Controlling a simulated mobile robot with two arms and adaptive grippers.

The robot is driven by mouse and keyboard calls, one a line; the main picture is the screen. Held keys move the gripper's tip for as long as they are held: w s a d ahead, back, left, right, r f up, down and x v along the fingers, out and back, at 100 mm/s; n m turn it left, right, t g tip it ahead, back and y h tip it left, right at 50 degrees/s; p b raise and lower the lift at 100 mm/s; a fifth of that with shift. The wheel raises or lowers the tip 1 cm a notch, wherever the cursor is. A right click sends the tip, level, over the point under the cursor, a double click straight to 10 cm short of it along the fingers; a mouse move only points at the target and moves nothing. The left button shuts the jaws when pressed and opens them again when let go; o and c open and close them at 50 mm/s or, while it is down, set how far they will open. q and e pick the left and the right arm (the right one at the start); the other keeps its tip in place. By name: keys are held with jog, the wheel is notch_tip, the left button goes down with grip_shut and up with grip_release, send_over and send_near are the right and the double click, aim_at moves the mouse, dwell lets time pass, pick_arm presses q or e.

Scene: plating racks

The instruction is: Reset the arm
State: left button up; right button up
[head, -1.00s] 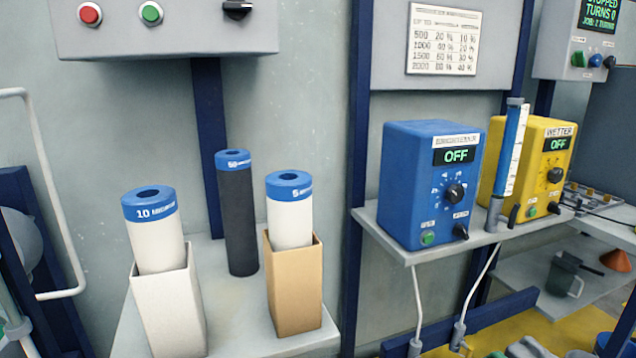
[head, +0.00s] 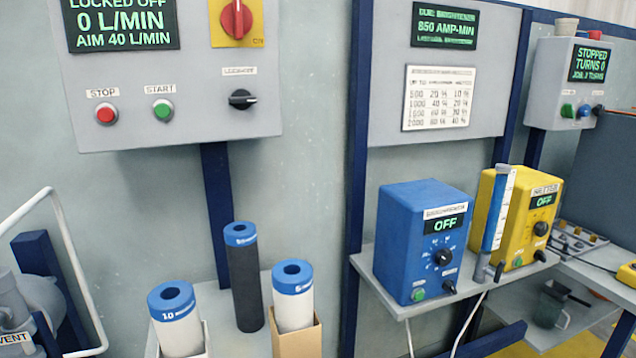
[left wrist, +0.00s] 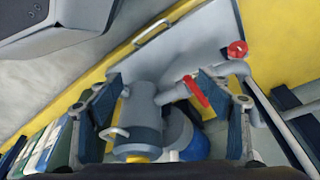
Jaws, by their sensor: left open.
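My left gripper (left wrist: 165,125) shows in the left wrist view with its two dark fingers spread wide apart. Nothing is held between them. Beyond the fingers is a grey cylindrical housing (left wrist: 138,120) with a pipe and a red handle (left wrist: 196,92); I cannot tell how far away it is. Neither gripper shows in the head view.
In the head view, a shelf at lower left holds blue-capped cartridges (head: 172,300), two of them in boxes. A blue unit (head: 415,245) and a yellow unit (head: 512,215), both reading OFF, stand on the right shelf. A grey control panel (head: 180,125) hangs above.

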pick_arm(q)
jog(key=s+a+f+g+p, duration=0.1)
jog(key=s+p, duration=0.3)
jog(key=s, duration=0.5)
jog(key=s+a+f+g+p, duration=0.1)
jog(key=s+p, duration=0.3)
jog(key=s, duration=0.5)
jog(key=shift+s+a+f+g+y, duration=0.25)
jog(key=shift+a+g+y, duration=0.05)
jog(key=shift+a, duration=0.6)
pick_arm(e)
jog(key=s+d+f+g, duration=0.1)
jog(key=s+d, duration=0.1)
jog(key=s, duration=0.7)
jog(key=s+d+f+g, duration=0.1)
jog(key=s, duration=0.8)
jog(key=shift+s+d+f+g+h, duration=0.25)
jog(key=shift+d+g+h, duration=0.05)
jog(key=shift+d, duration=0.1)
pick_arm(q)
jog(key=shift+c, duration=0.4)
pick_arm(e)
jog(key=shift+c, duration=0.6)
